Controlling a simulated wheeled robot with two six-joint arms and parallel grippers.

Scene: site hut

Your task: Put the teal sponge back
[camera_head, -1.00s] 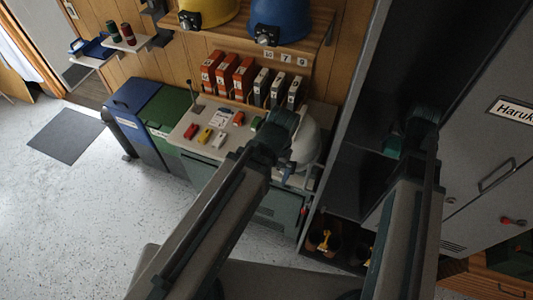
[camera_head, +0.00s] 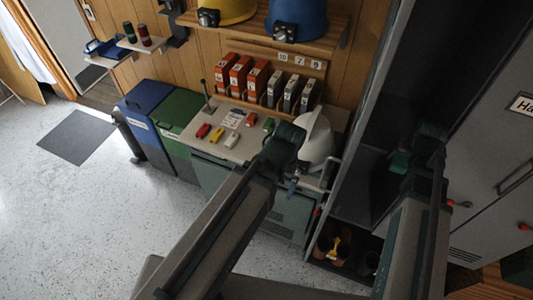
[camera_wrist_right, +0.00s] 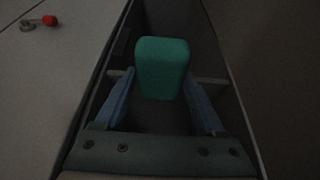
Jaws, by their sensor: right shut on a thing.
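The teal sponge (camera_wrist_right: 162,66) is a rounded block between the two blue fingers of my right gripper (camera_wrist_right: 160,88) in the right wrist view. The gripper is shut on it, inside a dark, narrow space with walls on both sides. In the head view my right gripper (camera_head: 398,162) is dim, in front of the open dark locker (camera_head: 352,202). My left gripper (camera_head: 292,184) hangs in front of the white helmet (camera_head: 315,138) by the bench; its fingers are too small to judge.
The grey locker doors (camera_head: 490,150) stand at the right. The left floor is clear around a mat (camera_head: 77,137).

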